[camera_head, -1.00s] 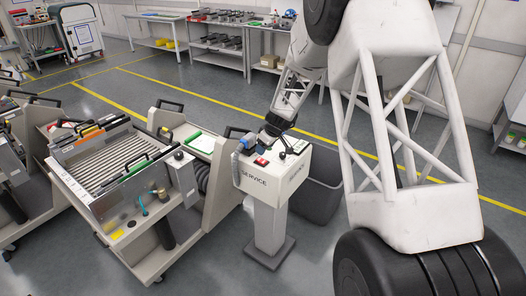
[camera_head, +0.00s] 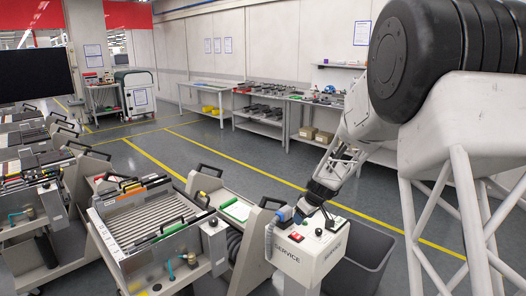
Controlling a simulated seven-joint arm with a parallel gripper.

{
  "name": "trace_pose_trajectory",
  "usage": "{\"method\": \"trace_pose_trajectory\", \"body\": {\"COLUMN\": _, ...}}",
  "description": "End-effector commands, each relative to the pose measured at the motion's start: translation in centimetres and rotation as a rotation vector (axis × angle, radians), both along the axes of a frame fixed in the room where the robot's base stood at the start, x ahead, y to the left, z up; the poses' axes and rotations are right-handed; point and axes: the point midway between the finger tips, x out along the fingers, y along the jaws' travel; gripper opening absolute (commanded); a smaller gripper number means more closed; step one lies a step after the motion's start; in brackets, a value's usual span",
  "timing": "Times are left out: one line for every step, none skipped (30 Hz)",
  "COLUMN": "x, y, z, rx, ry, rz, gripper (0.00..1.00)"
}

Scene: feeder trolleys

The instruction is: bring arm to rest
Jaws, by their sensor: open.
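My arm comes in from the right side of the head view, with its large black joint and white lattice links in front. My gripper (camera_head: 312,207) is at the end of the arm, low over the top of the white service box (camera_head: 312,252). It is small and dark here, and its fingertips are hard to make out. No held object shows in it. I cannot tell whether it touches the box top. A blue and grey part (camera_head: 283,214) sits at the box's left edge, close beside the gripper.
A feeder trolley (camera_head: 205,262) with a slotted tray stands left of the box, and more trolleys stand further left. A dark grey bin (camera_head: 362,262) is behind the box at right. Workbenches (camera_head: 262,125) line the back wall. The floor between is clear.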

Motion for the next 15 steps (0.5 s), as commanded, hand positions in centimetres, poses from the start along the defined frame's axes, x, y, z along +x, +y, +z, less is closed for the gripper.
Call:
{"method": "trace_pose_trajectory", "body": {"x": -1.0, "y": 0.1, "z": 1.3, "rx": 0.001, "ry": 0.003, "rz": -0.012, "gripper": 0.57}}
{"method": "trace_pose_trajectory", "body": {"x": -1.7, "y": 0.1, "z": 1.9, "rx": 0.001, "ry": 0.005, "rz": -0.019, "gripper": 0.57}}
{"method": "trace_pose_trajectory", "body": {"x": -2.6, "y": 0.1, "z": 2.9, "rx": 0.002, "ry": 0.01, "rz": -0.03, "gripper": 0.57}}
{"method": "trace_pose_trajectory", "body": {"x": -3.2, "y": 0.2, "z": 3.4, "rx": 0.003, "ry": 0.015, "rz": -0.04, "gripper": 0.57}}
{"method": "trace_pose_trajectory", "body": {"x": -3.9, "y": 0.2, "z": 4.1, "rx": 0.002, "ry": 0.017, "rz": -0.048, "gripper": 0.57}}
{"method": "trace_pose_trajectory", "body": {"x": -4.8, "y": 0.2, "z": 4.9, "rx": 0.003, "ry": 0.024, "rz": -0.06, "gripper": 0.57}}
{"method": "trace_pose_trajectory", "body": {"x": -5.5, "y": 0.2, "z": 5.5, "rx": 0.004, "ry": 0.027, "rz": -0.07, "gripper": 0.57}}
{"method": "trace_pose_trajectory", "body": {"x": -6.2, "y": 0.2, "z": 6.1, "rx": 0.004, "ry": 0.03, "rz": -0.079, "gripper": 0.57}}
{"method": "trace_pose_trajectory", "body": {"x": -7.2, "y": 0.3, "z": 6.9, "rx": 0.004, "ry": 0.036, "rz": -0.091, "gripper": 0.57}}
{"method": "trace_pose_trajectory", "body": {"x": -7.9, "y": 0.3, "z": 7.5, "rx": 0.003, "ry": 0.038, "rz": -0.1, "gripper": 0.57}}
{"method": "trace_pose_trajectory", "body": {"x": -8.6, "y": 0.3, "z": 7.9, "rx": 0.004, "ry": 0.042, "rz": -0.11, "gripper": 0.57}}
{"method": "trace_pose_trajectory", "body": {"x": -9.6, "y": 0.3, "z": 8.7, "rx": 0.003, "ry": 0.047, "rz": -0.123, "gripper": 0.57}}
{"method": "trace_pose_trajectory", "body": {"x": -10.3, "y": 0.3, "z": 9.2, "rx": 0.003, "ry": 0.051, "rz": -0.131, "gripper": 0.57}}
{"method": "trace_pose_trajectory", "body": {"x": -11.1, "y": 0.3, "z": 9.7, "rx": 0.003, "ry": 0.055, "rz": -0.142, "gripper": 0.57}}
{"method": "trace_pose_trajectory", "body": {"x": -12.0, "y": 0.3, "z": 10.4, "rx": 0.003, "ry": 0.058, "rz": -0.155, "gripper": 0.57}}
